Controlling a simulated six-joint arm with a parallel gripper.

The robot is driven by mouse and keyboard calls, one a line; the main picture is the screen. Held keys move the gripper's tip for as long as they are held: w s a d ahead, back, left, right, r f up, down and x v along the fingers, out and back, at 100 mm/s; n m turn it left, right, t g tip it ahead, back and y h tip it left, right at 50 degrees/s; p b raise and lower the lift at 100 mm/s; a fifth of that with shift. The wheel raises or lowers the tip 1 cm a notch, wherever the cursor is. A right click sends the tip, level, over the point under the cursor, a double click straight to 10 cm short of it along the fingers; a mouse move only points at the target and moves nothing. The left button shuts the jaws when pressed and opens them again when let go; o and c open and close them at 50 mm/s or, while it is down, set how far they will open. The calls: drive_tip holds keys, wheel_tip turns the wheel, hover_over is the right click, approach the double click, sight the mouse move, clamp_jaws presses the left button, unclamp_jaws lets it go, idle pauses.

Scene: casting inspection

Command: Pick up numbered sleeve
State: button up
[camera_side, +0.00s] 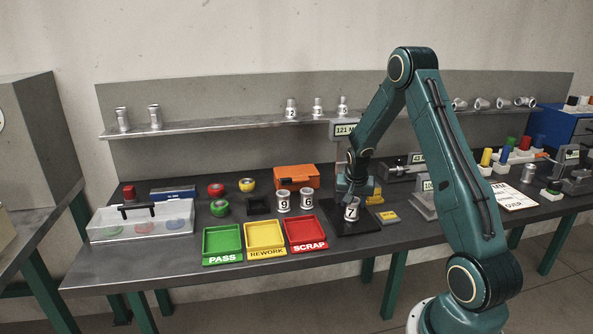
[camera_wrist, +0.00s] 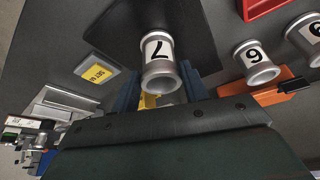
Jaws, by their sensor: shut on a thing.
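The silver sleeve numbered 7 (camera_side: 352,212) is upright at the black square pad (camera_side: 338,229) in the side view. My gripper (camera_side: 352,198) comes down on it from above and is shut on it. In the wrist view the sleeve (camera_wrist: 158,50) sits between my two blue fingers (camera_wrist: 160,82), its label facing the camera. I cannot tell whether its base touches the pad. Two more numbered sleeves stand to the left, one marked 9 (camera_side: 283,202) and one beside it (camera_side: 306,199) whose number is hard to read.
Green PASS (camera_side: 222,260), yellow REWORK (camera_side: 265,254) and red SCRAP (camera_side: 306,247) trays line the front edge. An orange case (camera_side: 298,170) lies behind the sleeves. A yellow-labelled block (camera_side: 388,217) is right of the pad. A clear lidded box (camera_side: 140,237) stands at left.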

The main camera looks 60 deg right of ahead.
drive_tip(key=shift+r, duration=0.15)
drive_tip(key=shift+r, duration=0.8)
wheel_tip(320, 180, up, 2)
drive_tip(key=s+a, duration=0.3)
drive_tip(key=a, duration=0.5)
drive_tip(key=s+a, duration=0.4)
drive_tip(key=a, duration=0.4)
drive_tip(key=shift+a+f, duration=0.2)
drive_tip(key=shift+a, duration=0.1)
drive_tip(key=shift+w, duration=0.15)
drive_tip(key=w+a+r+n+t, duration=0.1)
drive_tip(key=w+a+r+n, duration=0.1)
drive_tip(key=w+r, duration=0.45)
drive_tip(key=w+a+r+n+y, duration=0.15)
drive_tip(key=w+r, duration=0.25)
drive_tip(key=w, duration=0.6)
drive_tip(key=w+a+r+n+t, duration=0.1)
drive_tip(key=w+a+r+n, duration=0.15)
drive_tip(key=w+r, duration=0.5)
wheel_tip(320, 180, down, 18)
drive_tip(key=w, duration=0.1)
drive_tip(key=shift+w+d+r+n, duration=0.2)
drive_tip(key=shift+w+d+n, duration=0.05)
drive_tip(key=shift+d+n, duration=0.05)
